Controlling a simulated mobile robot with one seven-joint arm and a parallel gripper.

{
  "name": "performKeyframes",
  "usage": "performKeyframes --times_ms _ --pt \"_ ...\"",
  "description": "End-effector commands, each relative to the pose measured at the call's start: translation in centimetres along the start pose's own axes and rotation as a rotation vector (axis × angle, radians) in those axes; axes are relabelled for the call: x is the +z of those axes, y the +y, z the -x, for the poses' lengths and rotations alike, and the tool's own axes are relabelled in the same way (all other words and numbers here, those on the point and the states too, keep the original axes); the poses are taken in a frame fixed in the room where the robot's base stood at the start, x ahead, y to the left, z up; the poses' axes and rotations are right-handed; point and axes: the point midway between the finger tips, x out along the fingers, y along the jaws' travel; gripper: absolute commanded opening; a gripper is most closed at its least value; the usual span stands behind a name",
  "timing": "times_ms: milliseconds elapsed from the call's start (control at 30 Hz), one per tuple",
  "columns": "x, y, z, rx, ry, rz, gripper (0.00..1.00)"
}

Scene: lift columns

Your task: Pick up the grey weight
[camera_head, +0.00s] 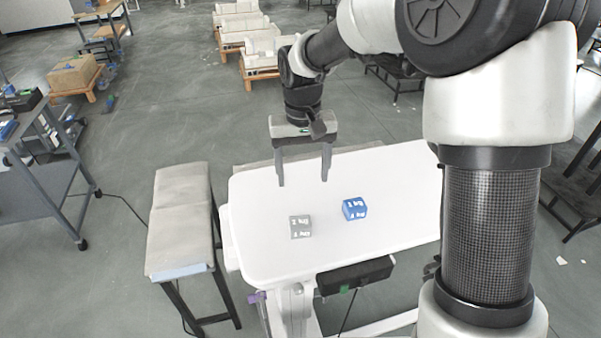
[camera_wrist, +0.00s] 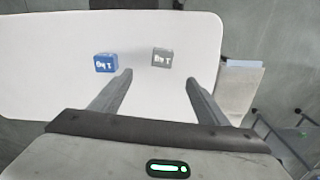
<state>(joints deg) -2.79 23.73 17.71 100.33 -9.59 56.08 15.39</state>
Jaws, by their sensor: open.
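The grey weight (camera_head: 300,227) is a small cube with white lettering on the white table (camera_head: 268,262), left of the blue weight (camera_head: 355,209). My gripper (camera_head: 304,184) is open and empty above the table, its fingers pointing down, apart from both weights. In the wrist view, the grey weight (camera_wrist: 162,57) lies beyond the fingertips of my gripper (camera_wrist: 158,74), between their lines. The blue weight (camera_wrist: 106,62) is to its left there.
A grey padded bench (camera_head: 180,222) stands left of the table. A dark box (camera_head: 355,274) is fixed at the table's front edge. The rest of the tabletop is clear. A grey workbench (camera_head: 40,170) is farther left.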

Motion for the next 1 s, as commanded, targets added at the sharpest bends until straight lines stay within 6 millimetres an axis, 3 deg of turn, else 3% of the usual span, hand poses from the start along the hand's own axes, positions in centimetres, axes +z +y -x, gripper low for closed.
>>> performKeyframes --times_ms 267,633,1000 --pt "-0.7 -0.9 -4.2 -0.012 -0.029 0.002 0.69" --pt "-0.4 -1.0 -12.0 -0.013 -0.028 0.002 0.69" --pt "-0.4 -0.9 -15.3 -0.012 -0.027 0.002 0.69"
